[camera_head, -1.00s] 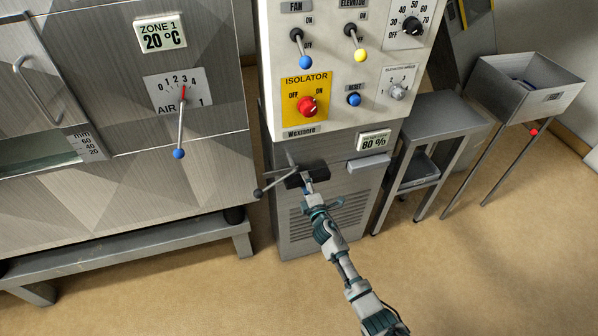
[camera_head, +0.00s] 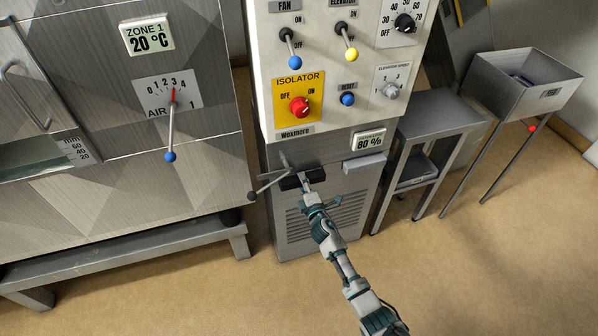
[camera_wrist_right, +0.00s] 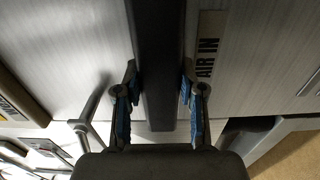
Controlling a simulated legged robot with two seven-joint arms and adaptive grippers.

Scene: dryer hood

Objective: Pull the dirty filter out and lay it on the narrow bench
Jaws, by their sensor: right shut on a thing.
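The dirty filter shows only as a dark block-like front (camera_head: 289,184) low on the control cabinet; whatever lies behind it is hidden. My right gripper (camera_head: 303,179) is at this front. In the right wrist view, its blue-padded fingers (camera_wrist_right: 158,100) stand on both sides of a dark bar (camera_wrist_right: 160,60) and are shut on it. The narrow bench (camera_head: 441,116) is probably the slim grey metal table right of the cabinet; its top is bare. My left gripper is not in view.
A lever with a dark knob (camera_head: 252,196) sticks out just left of the gripper. A pale grey block (camera_head: 364,164) juts out to the right under the 80 % display (camera_head: 369,141). A metal bin on legs (camera_head: 545,88) stands beyond the bench. The floor in front is clear.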

